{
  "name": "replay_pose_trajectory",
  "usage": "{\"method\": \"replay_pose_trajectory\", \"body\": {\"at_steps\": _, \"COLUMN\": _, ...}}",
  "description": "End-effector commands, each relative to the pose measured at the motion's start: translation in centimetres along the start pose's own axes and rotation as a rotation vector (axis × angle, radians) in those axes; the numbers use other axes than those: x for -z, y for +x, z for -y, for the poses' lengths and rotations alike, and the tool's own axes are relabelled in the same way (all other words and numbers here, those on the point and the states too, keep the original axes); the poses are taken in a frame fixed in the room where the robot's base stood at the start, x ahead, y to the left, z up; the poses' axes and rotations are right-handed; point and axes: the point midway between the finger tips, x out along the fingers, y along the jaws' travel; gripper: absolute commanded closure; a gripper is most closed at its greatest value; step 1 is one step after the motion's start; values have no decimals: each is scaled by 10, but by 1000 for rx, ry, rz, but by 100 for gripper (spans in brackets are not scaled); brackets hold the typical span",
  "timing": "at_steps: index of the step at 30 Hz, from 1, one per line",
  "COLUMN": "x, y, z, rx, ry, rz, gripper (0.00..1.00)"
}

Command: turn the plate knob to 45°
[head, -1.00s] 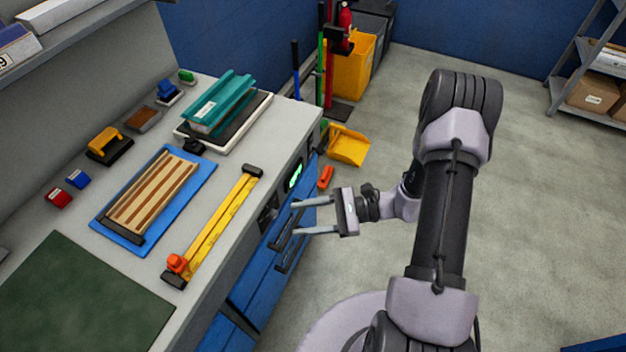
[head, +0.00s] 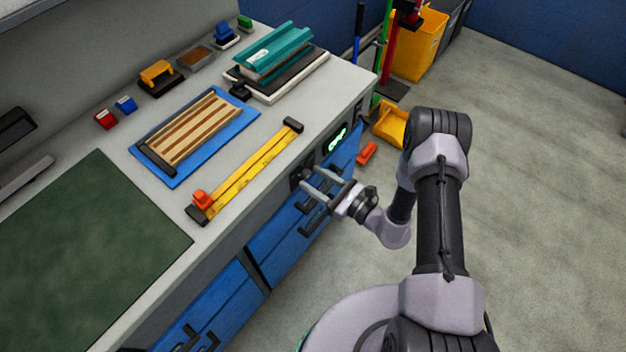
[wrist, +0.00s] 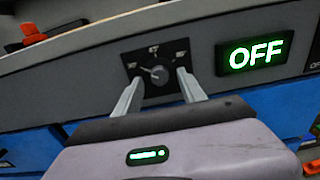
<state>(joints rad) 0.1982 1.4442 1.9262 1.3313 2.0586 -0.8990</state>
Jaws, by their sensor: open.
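The plate knob (wrist: 158,75) is a small round dial on a black panel (wrist: 151,52) with small markings, on the bench's front edge. In the wrist view it sits between and beyond the two fingertips of my gripper (wrist: 156,80). The fingers are spread, one on each side of the knob; I cannot tell whether they touch it. In the head view my gripper (head: 311,180) points at the bench front and largely hides the knob. A display (wrist: 255,53) right of the knob reads OFF in green.
Blue drawers with dark handles (head: 314,218) lie below the panel. On the bench are a yellow bar clamp (head: 245,172), a blue board (head: 175,180) with wooden strips, a green mat (head: 90,250) and a teal press (head: 275,50). Open floor lies to the right.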

Motion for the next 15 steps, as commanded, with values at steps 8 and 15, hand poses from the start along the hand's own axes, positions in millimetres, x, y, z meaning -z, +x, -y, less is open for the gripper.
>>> {"method": "replay_pose_trajectory", "body": {"at_steps": 8, "x": -1, "y": 10, "z": 0, "rx": 1, "ry": 0, "rz": 1, "gripper": 52}}
{"method": "replay_pose_trajectory", "body": {"at_steps": 15, "x": -1, "y": 10, "z": 0, "rx": 0, "ry": 0, "rz": 1, "gripper": 75}}
